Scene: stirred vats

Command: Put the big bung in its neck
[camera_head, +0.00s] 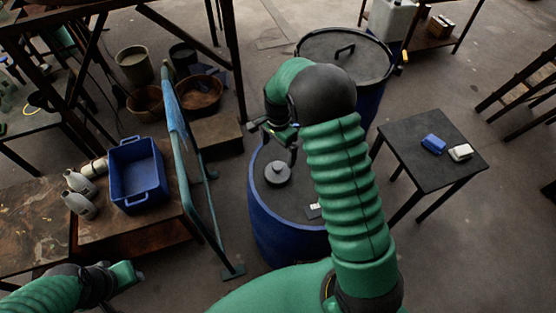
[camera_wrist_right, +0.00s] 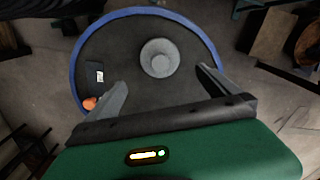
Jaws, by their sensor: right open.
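A grey round bung (camera_head: 278,173) with a narrower raised top is at the dark top of a blue vat (camera_head: 262,222). In the right wrist view the bung (camera_wrist_right: 160,58) shows beyond the fingertips, between their lines. I cannot tell whether it is seated in a neck or resting on the top. My right gripper (camera_head: 277,143) is above the vat, open and empty, apart from the bung; its two fingers (camera_wrist_right: 162,80) are spread wide in the wrist view. My left gripper (camera_head: 125,273) is low at the left, away from the vat; its jaws are not clear.
A white-and-dark label (camera_wrist_right: 96,76) and an orange piece (camera_wrist_right: 90,103) are near the vat's rim. A second lidded vat (camera_head: 345,58) stands behind. A dark table (camera_head: 420,165) is right. A blue tray (camera_head: 137,172) and a blue rail (camera_head: 190,160) are left.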

